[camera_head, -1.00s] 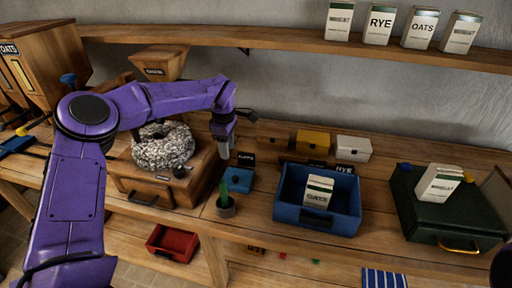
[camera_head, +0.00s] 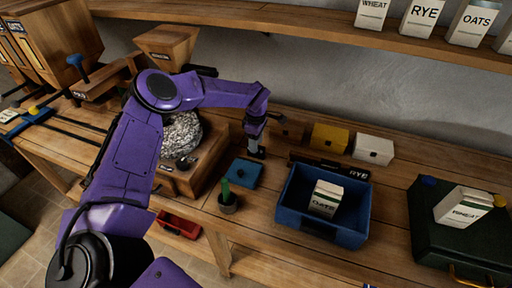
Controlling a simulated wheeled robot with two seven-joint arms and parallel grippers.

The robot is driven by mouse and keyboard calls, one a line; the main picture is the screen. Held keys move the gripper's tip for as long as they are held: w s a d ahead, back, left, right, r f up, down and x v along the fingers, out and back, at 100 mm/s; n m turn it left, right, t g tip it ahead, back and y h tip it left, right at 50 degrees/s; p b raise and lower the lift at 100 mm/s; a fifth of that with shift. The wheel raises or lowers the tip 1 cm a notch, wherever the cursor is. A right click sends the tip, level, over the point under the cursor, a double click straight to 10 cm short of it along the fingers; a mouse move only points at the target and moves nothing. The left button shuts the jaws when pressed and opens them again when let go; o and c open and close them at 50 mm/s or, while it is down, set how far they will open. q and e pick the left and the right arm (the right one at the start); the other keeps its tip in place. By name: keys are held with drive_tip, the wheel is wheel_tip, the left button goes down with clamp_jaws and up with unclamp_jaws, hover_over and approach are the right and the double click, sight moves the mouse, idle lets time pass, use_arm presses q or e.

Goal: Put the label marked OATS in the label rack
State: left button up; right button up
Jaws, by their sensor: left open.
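My left gripper (camera_head: 256,152) is open, pointing down over the bench behind the blue box with a lid (camera_head: 242,172). A small black label stood about there a moment ago; the gripper now covers that spot and I cannot make the label out. I cannot tell whether it is between the fingers. A long dark strip that looks like the label rack (camera_head: 312,162) lies behind the blue bin, with a RYE label (camera_head: 357,174) at its right end. My right gripper is not in view.
The blue bin (camera_head: 296,205) holds a carton marked OATS (camera_head: 324,198). Yellow (camera_head: 330,138) and white (camera_head: 373,149) boxes stand behind the rack. A small potted plant (camera_head: 228,200) stands near the bench edge. A WHEAT carton (camera_head: 463,208) lies on a green case (camera_head: 428,235).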

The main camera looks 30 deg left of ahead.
use_arm(q)
drive_tip(key=shift+w+f, duration=0.25)
drive_tip(key=shift+f, duration=0.25)
drive_tip(key=shift+w+f, duration=0.2)
drive_tip(key=shift+f, duration=0.25)
drive_tip(key=shift+s+a+r, duration=0.15)
drive_tip(key=shift+s+r, duration=0.1)
drive_tip(key=shift+s, duration=0.2)
drive_tip(key=shift+c, duration=0.6)
drive_tip(key=shift+s+r, duration=0.1)
drive_tip(key=c, duration=0.5)
clamp_jaws()
